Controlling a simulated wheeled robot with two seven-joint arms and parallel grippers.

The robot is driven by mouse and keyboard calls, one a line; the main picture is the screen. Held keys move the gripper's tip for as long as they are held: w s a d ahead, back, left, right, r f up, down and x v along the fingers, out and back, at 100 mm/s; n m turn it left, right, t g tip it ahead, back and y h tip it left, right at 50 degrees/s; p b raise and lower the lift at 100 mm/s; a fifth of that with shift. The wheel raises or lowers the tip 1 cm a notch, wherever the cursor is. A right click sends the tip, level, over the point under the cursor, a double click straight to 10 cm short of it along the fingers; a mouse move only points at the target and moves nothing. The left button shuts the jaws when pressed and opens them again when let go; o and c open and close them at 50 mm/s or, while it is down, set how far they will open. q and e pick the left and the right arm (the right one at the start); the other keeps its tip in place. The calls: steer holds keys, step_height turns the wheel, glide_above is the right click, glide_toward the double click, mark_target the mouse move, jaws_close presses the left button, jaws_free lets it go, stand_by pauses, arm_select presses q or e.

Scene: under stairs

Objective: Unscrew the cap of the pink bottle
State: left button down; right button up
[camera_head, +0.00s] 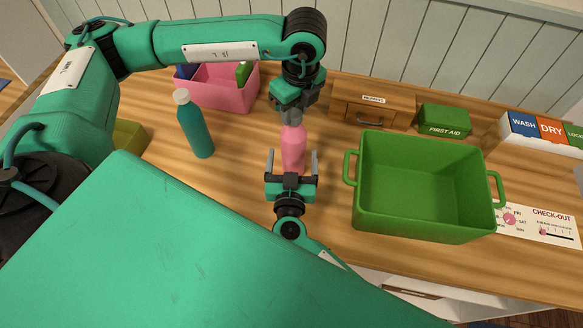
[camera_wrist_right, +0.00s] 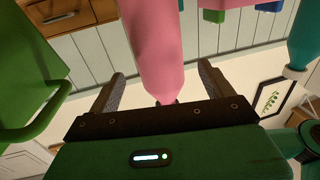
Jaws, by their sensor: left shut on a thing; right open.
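The pink bottle (camera_head: 293,147) stands upright on the wooden counter in the head view. My left gripper (camera_head: 292,116) comes down from above and is shut on the top of the bottle, at its cap. The cap is hidden by the fingers. My right gripper (camera_head: 292,160) is open at the near side of the bottle, low down, with one finger on each side of it. In the right wrist view the pink bottle (camera_wrist_right: 155,40) shows between the two spread fingers of my right gripper (camera_wrist_right: 160,85), with a gap on both sides.
A teal bottle (camera_head: 195,128) with a pale cap stands to the left. A pink basket (camera_head: 228,96) is behind it. A large green crate (camera_head: 425,225) stands close on the right. A wooden drawer box (camera_head: 345,114) and a green first aid box (camera_head: 445,120) are at the back.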

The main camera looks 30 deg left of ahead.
steer(key=x, duration=0.7)
steer(key=shift+w+a, duration=0.15)
steer(key=shift+w, duration=0.1)
steer(key=shift+c, duration=0.2)
steer(key=c, duration=1.7)
steer(key=shift+c, duration=0.2)
steer(key=shift+s+f, duration=0.1)
steer(key=shift+f, duration=0.15)
